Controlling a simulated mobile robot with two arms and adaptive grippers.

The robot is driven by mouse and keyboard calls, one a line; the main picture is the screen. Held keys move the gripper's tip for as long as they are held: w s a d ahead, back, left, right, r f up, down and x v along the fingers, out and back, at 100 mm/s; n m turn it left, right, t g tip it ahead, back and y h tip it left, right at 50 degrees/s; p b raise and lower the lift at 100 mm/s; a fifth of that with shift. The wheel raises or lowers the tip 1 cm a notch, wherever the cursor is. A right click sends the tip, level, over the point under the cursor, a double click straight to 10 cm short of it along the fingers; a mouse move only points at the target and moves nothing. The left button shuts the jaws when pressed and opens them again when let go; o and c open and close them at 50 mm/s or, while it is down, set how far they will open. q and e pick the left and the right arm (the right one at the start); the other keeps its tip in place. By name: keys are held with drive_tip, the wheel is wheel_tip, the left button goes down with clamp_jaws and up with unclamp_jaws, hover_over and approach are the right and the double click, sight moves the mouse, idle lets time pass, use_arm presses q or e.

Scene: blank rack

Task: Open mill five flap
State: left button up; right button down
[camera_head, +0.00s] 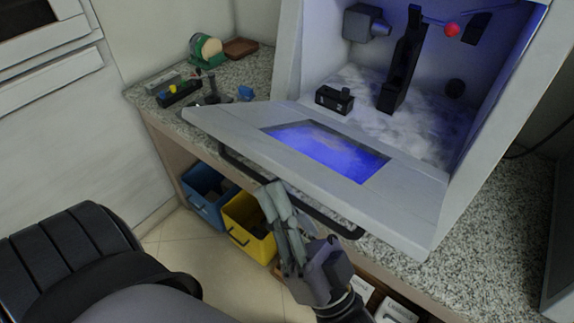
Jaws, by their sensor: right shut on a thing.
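The mill (288,45) is a white cabinet with a blue-lit interior on the granite counter. Its front flap (405,195) is a pale panel with a window, hinged down and lying tilted out over the counter's front edge. A dark bar handle (335,222) runs along the flap's outer edge. My right gripper (277,196) is shut on the handle near its middle, and its fingers hide part of the bar. My left gripper is not in view.
Inside the mill stand a black upright holder (402,75) and a small black block (334,99). A tape roll (208,50) and small tools lie on the counter at left. A blue bin (205,195) and a yellow bin (248,228) sit below the counter.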

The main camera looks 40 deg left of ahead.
drive_tip(key=shift+w+f, duration=0.2)
drive_tip(key=shift+f, duration=0.05)
drive_tip(key=c, duration=2)
unclamp_jaws()
drive_tip(key=shift+w, duration=0.1)
drive_tip(key=shift+r, duration=0.1)
drive_tip(key=v, duration=1.2)
drive_tip(key=shift+d, duration=0.1)
